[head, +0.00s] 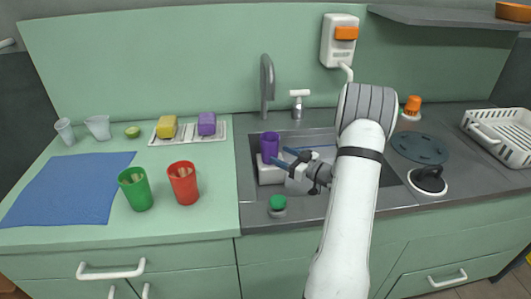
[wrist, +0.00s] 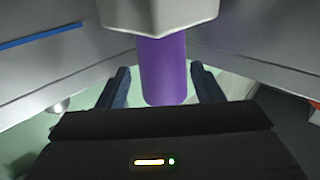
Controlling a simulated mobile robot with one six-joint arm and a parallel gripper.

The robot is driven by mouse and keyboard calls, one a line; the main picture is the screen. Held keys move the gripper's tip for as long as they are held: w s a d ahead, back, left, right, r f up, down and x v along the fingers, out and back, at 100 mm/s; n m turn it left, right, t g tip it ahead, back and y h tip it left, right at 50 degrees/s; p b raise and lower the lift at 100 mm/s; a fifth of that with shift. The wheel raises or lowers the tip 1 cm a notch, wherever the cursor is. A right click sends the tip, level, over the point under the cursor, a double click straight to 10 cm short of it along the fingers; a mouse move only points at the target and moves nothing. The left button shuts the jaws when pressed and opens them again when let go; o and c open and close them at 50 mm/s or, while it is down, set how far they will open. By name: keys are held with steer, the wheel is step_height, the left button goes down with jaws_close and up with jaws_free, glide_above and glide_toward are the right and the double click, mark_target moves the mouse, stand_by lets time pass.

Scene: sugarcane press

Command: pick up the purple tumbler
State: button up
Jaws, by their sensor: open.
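The purple tumbler (head: 269,146) stands in the sink area, seemingly on a white block (head: 270,172). My gripper (head: 280,156) reaches in from the right with its blue fingers pointing at the tumbler. In the wrist view the tumbler (wrist: 166,75) shows between the two open fingers of my gripper (wrist: 160,72), with a gap on each side. The white block (wrist: 155,12) covers one end of the tumbler there. I cannot tell how deep the tumbler sits between the fingers.
The tap (head: 267,80) rises behind the sink, and a green-topped item (head: 278,203) stands at its front edge. A red cup (head: 183,184) and a green cup (head: 135,190) stand on the left counter. A white rack (head: 500,133) is far right.

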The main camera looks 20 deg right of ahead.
mark_target(265, 147)
steer(key=x, duration=0.7)
steer(key=shift+w+a, duration=0.25)
steer(key=shift+a, duration=0.05)
steer(key=shift+r, duration=0.1)
steer(key=shift+c, duration=0.6)
steer(key=c, duration=0.7)
steer(key=shift+r, duration=0.2)
